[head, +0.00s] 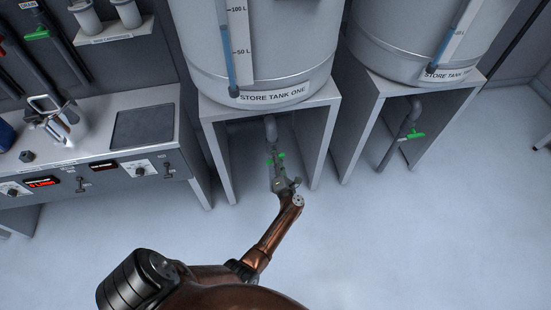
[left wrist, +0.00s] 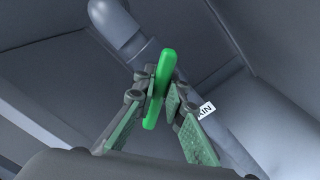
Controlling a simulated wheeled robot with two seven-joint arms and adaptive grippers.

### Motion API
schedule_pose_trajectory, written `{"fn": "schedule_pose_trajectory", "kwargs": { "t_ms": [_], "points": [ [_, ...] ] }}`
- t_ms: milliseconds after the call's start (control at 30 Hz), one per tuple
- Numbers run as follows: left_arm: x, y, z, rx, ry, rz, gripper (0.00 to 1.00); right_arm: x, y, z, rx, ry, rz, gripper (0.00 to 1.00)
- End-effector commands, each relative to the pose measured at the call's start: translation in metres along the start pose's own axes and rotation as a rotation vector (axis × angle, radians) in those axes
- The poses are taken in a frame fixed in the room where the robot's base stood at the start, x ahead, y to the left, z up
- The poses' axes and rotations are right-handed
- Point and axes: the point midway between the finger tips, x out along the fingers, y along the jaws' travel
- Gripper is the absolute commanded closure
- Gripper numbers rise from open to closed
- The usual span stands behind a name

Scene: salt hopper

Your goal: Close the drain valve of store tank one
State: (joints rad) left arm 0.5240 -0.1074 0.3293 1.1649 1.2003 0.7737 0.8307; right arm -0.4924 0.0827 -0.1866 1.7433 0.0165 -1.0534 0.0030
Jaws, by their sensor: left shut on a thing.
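Store tank one (head: 255,40) stands on a grey open-fronted stand, with its grey drain pipe (head: 270,128) coming down underneath. The green valve handle (head: 281,156) is on that pipe, partly covered by my gripper in the head view. In the left wrist view the green handle (left wrist: 168,65) is a long bar lying at an angle across the grey pipe (left wrist: 120,25). My left gripper (head: 277,170) reaches in under the tank and is shut on the handle; its padded fingers (left wrist: 158,97) stand on either side of it. My right gripper is not in view.
The stand's side panels (head: 327,145) flank the valve. A second tank (head: 415,35) at the right has its own green drain handle (head: 416,134). A bench (head: 90,150) with controls stands at the left. The floor (head: 400,240) in front is clear.

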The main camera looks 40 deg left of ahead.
Motion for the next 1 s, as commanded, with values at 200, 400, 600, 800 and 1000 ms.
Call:
{"fn": "schedule_pose_trajectory", "kwargs": {
  "t_ms": [200, 400, 600, 800, 1000],
  "points": [
    [-0.001, -0.002, 0.000, 0.198, 0.001, -0.002, 1.00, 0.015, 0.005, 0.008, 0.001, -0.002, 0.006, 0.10],
    [-0.001, -0.004, 0.000, 0.351, 0.000, -0.003, 1.00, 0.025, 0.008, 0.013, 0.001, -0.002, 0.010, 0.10],
    [-0.001, -0.005, -0.001, 0.459, 0.000, -0.003, 1.00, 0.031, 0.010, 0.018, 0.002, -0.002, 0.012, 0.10],
    [-0.001, -0.006, -0.002, 0.520, 0.000, -0.004, 1.00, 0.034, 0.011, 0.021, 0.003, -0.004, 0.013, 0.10],
    [-0.001, -0.007, -0.002, 0.540, 0.000, -0.003, 1.00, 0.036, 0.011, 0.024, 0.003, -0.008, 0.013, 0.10]
  ]
}}
